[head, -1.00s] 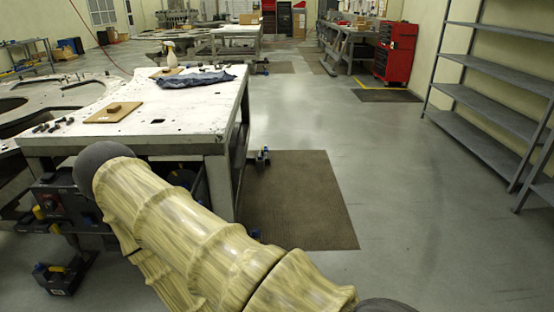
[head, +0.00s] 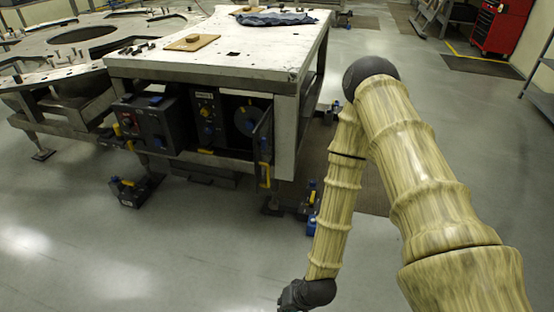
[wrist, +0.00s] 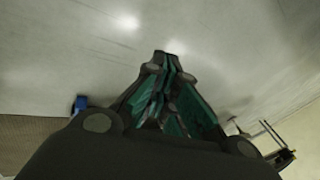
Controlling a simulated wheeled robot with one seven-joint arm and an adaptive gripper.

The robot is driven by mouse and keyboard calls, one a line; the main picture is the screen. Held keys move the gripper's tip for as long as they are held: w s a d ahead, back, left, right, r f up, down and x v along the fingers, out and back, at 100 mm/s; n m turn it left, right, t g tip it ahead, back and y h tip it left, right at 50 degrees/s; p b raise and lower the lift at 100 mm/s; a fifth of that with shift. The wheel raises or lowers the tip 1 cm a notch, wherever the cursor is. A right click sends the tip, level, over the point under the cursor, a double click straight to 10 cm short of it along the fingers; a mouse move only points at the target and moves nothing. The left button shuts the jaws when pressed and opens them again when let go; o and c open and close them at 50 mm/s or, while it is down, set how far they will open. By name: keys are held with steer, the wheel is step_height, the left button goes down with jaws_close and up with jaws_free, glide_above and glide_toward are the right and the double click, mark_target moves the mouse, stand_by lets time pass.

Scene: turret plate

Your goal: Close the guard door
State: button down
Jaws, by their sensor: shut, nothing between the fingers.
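The guard door (head: 264,145) is a narrow dark panel under the right end of the white-topped bench in the head view. It stands open, swung outward and seen nearly edge-on, with a yellow handle (head: 264,176) low on it. Behind it an opening shows a round grey dial (head: 246,121). My gripper (wrist: 166,62) is shut and empty in the wrist view, over bare floor. In the head view its dark end (head: 304,295) hangs at the bottom edge, in front of the door and well apart from it; the fingertips are cut off.
The bench (head: 200,65) carries a wooden board and a dark cloth. Control boxes (head: 152,122) sit under it, left of the door. A dark clamp-like foot (head: 128,192) stands on the floor. Open floor (head: 150,260) lies in front.

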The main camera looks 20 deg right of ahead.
steer(key=w+d+r+m+t+y+b, duration=0.1)
steer(key=w+r+m+t+b, duration=0.2)
steer(key=w, duration=0.9)
steer(key=w+d+r+m+t+y+b, duration=0.1)
steer(key=w+r+m+t+b, duration=0.25)
steer(key=w, duration=0.75)
steer(key=w+d+r+m+t+h+b, duration=0.1)
steer(key=w+d+r+m+t+b, duration=0.25)
steer(key=w+d+r+b, duration=0.3)
steer(key=w+d+r+m+t+h+b, duration=0.1)
steer(key=w+d+r+m+t+b, duration=0.15)
steer(key=w+d+r+t, duration=0.5)
steer(key=w+a+f+g+b, duration=0.1)
steer(key=w+a+g+b, duration=0.1)
steer(key=w, duration=1)
steer(key=shift+f+g, duration=0.2)
steer(key=shift+g, duration=0.25)
steer(key=shift+w+a+h, duration=0.15)
steer(key=shift+a+h, duration=0.15)
